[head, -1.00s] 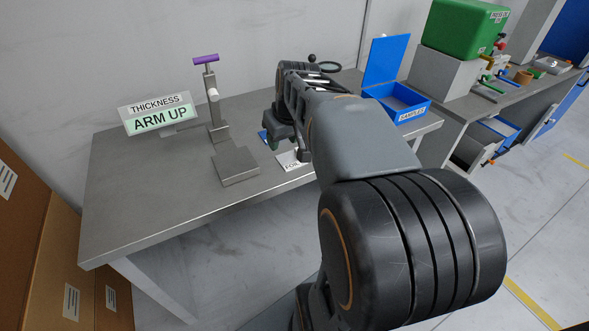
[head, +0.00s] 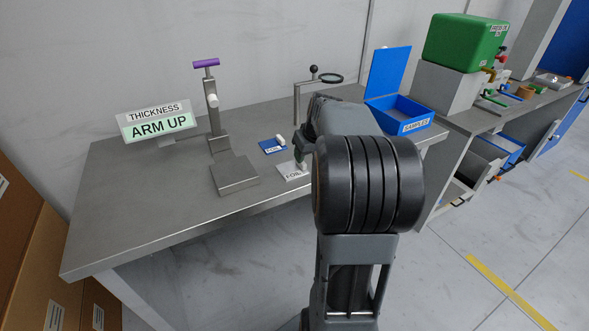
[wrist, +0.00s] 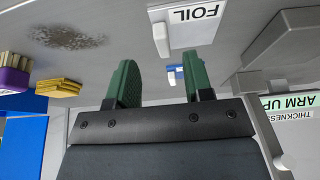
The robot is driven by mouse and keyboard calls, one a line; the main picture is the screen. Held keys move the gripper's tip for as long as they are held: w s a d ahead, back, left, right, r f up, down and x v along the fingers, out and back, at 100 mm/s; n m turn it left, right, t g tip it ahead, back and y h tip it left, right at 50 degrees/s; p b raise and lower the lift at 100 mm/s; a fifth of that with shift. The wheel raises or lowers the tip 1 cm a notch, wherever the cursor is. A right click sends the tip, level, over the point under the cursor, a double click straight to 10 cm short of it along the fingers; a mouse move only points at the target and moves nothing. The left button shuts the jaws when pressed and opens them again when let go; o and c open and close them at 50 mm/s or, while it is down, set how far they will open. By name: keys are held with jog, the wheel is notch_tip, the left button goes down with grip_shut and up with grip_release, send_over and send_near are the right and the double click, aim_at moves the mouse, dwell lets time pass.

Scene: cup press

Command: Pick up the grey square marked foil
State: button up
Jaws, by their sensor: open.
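The grey square marked foil (head: 292,173) lies flat on the bench, right of the thickness gauge's base, partly hidden by my arm in the head view. In the wrist view its FOIL label (wrist: 195,13) is at the top edge, with a pale upright tab (wrist: 160,40) beside it. A blue square (head: 271,147) with a white tab lies just behind it. My gripper (wrist: 160,68) is open and empty, its green fingers apart and pointing toward the foil's side. In the head view my arm hides most of the gripper.
The thickness gauge (head: 222,150) with a purple handle and its ARM UP sign (head: 157,124) stand left. A magnifier stand (head: 298,100) is behind. A blue SAMPLES box (head: 405,120) is at the right. The wrist view shows a purple brush (wrist: 14,74) and yellow pads (wrist: 58,88).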

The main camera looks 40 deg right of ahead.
aim_at(292, 167)
jog(key=shift+x, duration=2.35)
grip_shut()
